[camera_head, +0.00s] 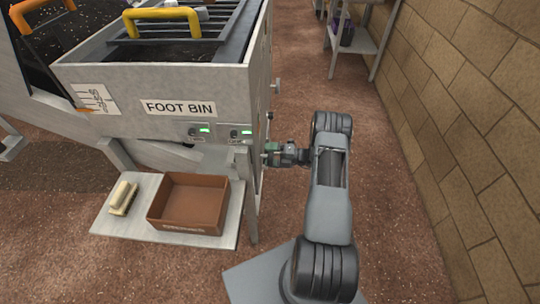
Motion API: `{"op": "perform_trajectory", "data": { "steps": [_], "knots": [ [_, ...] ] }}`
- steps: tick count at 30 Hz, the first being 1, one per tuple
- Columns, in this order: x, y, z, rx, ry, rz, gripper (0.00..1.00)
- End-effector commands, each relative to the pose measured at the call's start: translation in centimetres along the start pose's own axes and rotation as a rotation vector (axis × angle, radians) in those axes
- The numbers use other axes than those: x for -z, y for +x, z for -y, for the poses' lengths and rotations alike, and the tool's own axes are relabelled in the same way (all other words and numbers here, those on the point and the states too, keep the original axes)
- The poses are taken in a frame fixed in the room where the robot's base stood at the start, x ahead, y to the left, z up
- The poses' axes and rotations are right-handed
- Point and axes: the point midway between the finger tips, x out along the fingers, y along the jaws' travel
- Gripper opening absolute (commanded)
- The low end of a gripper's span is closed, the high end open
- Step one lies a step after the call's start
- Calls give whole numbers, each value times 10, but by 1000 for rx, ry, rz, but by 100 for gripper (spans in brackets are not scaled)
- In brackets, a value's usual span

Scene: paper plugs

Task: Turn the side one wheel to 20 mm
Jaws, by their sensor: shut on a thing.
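My gripper (270,154) is at the right side of the grey machine marked FOOT BIN (180,106), low down near its front corner. It is shut on a small wheel at that side; the wheel is mostly hidden by the jaws, and its marking cannot be read. Two small panels with green lit displays, a left one (200,131) and a right one (239,133), sit on the front below the label. Their figures are too small to read. A white scale plate (93,98) with an orange mark is on the front at the left.
Small knobs (275,86) stick out of the machine's right side above my gripper. A brown open box (190,203) and a pale brush-like block (123,198) stand on a low shelf (218,236).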

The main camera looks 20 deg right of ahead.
Motion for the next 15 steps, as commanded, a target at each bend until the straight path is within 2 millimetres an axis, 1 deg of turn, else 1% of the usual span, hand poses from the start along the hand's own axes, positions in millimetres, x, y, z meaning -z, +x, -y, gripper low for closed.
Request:
{"op": "perform_trajectory", "data": {
  "steps": [8, 9, 11, 15],
  "knots": [
    [0, 0, 0, 1, 0, 2, 69],
    [0, 0, 0, 1, 0, 2, 93],
    [0, 0, 0, 1, 0, 2, 99],
    [0, 0, 0, 0, -1, 1, 100]
  ]
}}
